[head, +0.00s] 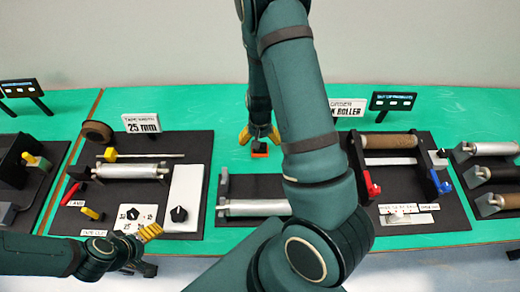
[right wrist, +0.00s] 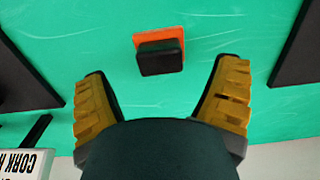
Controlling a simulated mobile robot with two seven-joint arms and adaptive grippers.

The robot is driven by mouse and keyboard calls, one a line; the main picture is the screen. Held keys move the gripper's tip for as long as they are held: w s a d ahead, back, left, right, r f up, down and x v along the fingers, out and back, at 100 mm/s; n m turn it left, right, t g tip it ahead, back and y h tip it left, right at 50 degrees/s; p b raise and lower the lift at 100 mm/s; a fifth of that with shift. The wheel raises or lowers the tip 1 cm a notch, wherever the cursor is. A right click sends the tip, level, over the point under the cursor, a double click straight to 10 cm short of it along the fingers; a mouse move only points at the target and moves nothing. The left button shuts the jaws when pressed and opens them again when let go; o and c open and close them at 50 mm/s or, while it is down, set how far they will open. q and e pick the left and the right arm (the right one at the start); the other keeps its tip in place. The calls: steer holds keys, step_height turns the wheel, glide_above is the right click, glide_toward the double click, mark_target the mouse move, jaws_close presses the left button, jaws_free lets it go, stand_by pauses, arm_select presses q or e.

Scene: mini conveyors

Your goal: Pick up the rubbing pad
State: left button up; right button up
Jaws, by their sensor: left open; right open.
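The rubbing pad, a small block with an orange base and a black top, lies on the green table. It shows in the head view (head: 260,154) and in the right wrist view (right wrist: 159,55). My right gripper (head: 260,135) points down at it from above, with its yellow fingers open and empty. In the right wrist view the pad appears just beyond and between the spread fingertips, not visibly touched. My left gripper (head: 148,233) is at the lower left, by the front edge of the tape board, away from the pad; its fingers are partly foreshortened.
A black board (head: 108,220) with a roller and knobs stands at left, marked by a "25 mm" sign (head: 141,122). A second board with a roller (head: 238,208) is in front of the pad. A roller frame board (head: 455,216) stands at right. The green table around the pad is clear.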

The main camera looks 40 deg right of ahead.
arm_select(q)
steer(key=shift+f, duration=0.25)
arm_select(e)
steer(key=shift+f, duration=1.45)
steer(key=c, duration=1.3)
steer(key=shift+r, duration=0.15)
arm_select(q)
step_height(320, 180, up, 2)
steer(key=shift+p, duration=0.8)
arm_select(e)
step_height(320, 180, up, 10)
steer(key=shift+f, duration=0.1)
steer(key=o, duration=0.6)
steer(key=shift+c, duration=0.2)
steer(key=c, duration=0.4)
